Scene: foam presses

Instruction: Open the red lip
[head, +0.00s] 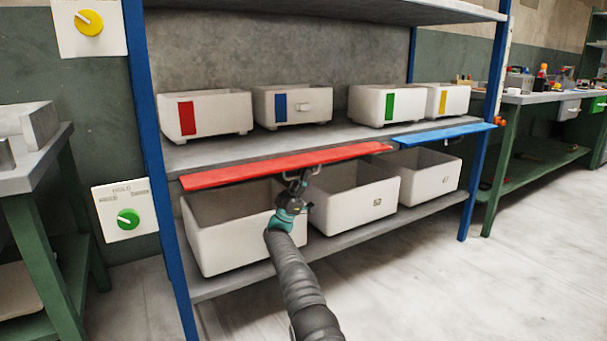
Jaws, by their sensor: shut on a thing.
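The red lip (245,170) is a long flat red strip along the front edge of the middle shelf (345,134). It juts out over the bins below and looks near level, tilted slightly in the picture. My gripper (300,177) is at the underside of the red lip, right of its middle. It is shut on the red lip's lower part, though the fingertips are small and partly hidden. My arm reaches up to it from the bottom of the picture.
A blue lip (442,134) continues to the right. White bins (235,235) stand below, close to my arm. Smaller bins with red, blue, green and yellow labels stand above. A blue post (160,170) bounds the left. Clear floor (440,285) lies at the right.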

